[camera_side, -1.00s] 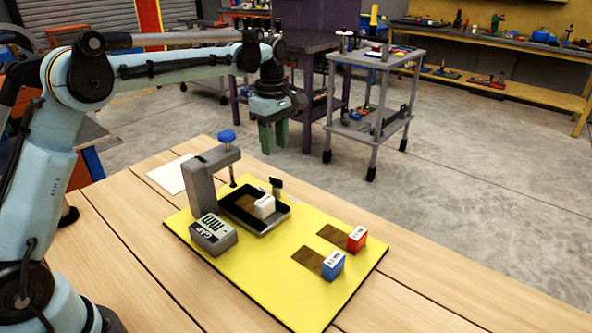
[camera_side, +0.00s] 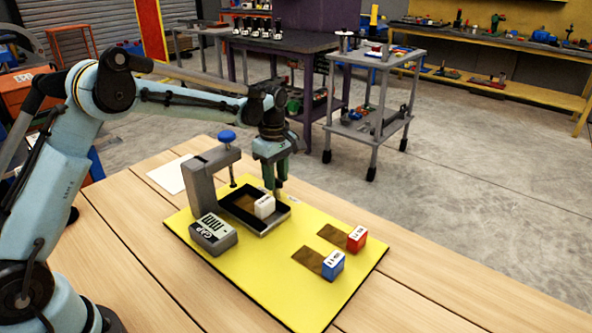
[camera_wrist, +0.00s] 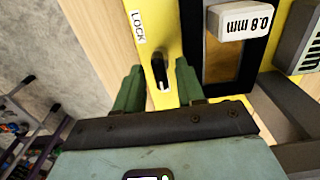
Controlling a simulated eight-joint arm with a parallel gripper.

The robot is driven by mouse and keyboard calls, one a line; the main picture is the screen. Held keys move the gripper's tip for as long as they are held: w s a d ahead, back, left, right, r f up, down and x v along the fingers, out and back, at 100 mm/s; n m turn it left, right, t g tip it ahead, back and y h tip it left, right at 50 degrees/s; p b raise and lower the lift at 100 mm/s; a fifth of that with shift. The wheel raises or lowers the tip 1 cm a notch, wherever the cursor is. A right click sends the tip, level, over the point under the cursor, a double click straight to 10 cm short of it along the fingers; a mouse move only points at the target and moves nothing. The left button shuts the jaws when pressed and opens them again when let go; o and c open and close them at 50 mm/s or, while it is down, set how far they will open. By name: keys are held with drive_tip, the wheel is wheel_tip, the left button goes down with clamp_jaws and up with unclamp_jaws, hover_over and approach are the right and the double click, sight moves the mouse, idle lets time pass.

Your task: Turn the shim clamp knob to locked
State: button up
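The shim clamp knob (camera_wrist: 158,70) is a small dark handle with a white mark at its near end, lying roughly lengthwise in the wrist view. A LOCK label (camera_wrist: 138,27) is printed up and left of it; the handle's white end points away from that label. My gripper (camera_wrist: 157,78) is open, with one green finger on each side of the knob; I cannot tell if they touch it. In the side view my gripper (camera_side: 276,186) is down at the tray's far right corner and mostly hides the knob. A white 0.8 mm shim (camera_side: 265,206) sits in the black tray (camera_side: 267,226).
A grey frame (camera_side: 201,190) with a blue-topped screw (camera_side: 227,136) rises left of the tray. A GAP gauge (camera_side: 213,236), a blue block (camera_side: 333,265) and a red block (camera_side: 356,239) are on the yellow plate (camera_side: 265,278). The plate's front is clear.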

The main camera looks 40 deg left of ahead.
clamp_jaws()
drive_tip(key=shift+m, duration=0.3)
drive_tip(key=m, duration=1.3)
drive_tip(key=shift+m, duration=2.1)
